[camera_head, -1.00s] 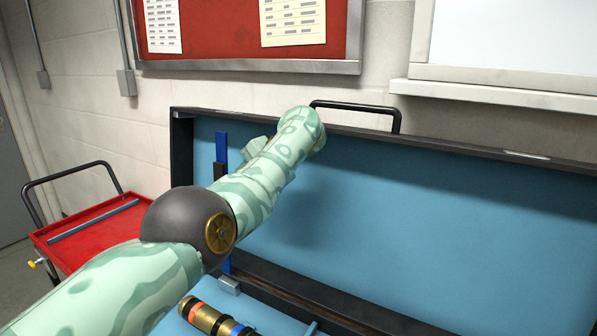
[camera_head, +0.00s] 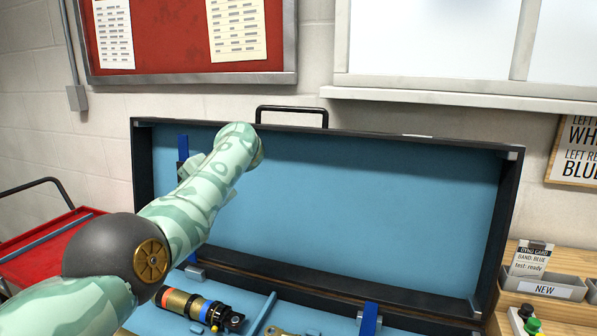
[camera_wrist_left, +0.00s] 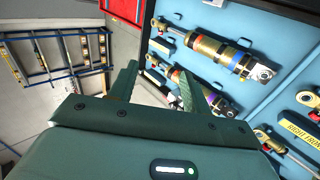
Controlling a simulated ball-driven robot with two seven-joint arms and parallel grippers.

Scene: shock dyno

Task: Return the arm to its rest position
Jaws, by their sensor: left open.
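My left arm (camera_head: 185,215), pale green with a dark elbow joint, comes in from the left and rises in front of the open case's blue-lined lid (camera_head: 380,200). In the head view its end overlaps the lid's top edge, and the fingers cannot be made out. In the left wrist view my left gripper (camera_wrist_left: 155,88) has its two green fingers apart. Nothing shows held between them. Beyond the fingers are gold-bodied shocks (camera_wrist_left: 212,48) in the blue case interior. My right gripper is in neither view.
A gold shock with coloured bands (camera_head: 195,306) lies in the case below the arm. A red cart (camera_head: 35,250) stands at left. A card reading "BAND: BLUE" (camera_head: 530,258) and a grey "NEW" bin (camera_head: 545,289) sit on the wooden bench at right. A blue rack (camera_wrist_left: 50,58) stands on the floor.

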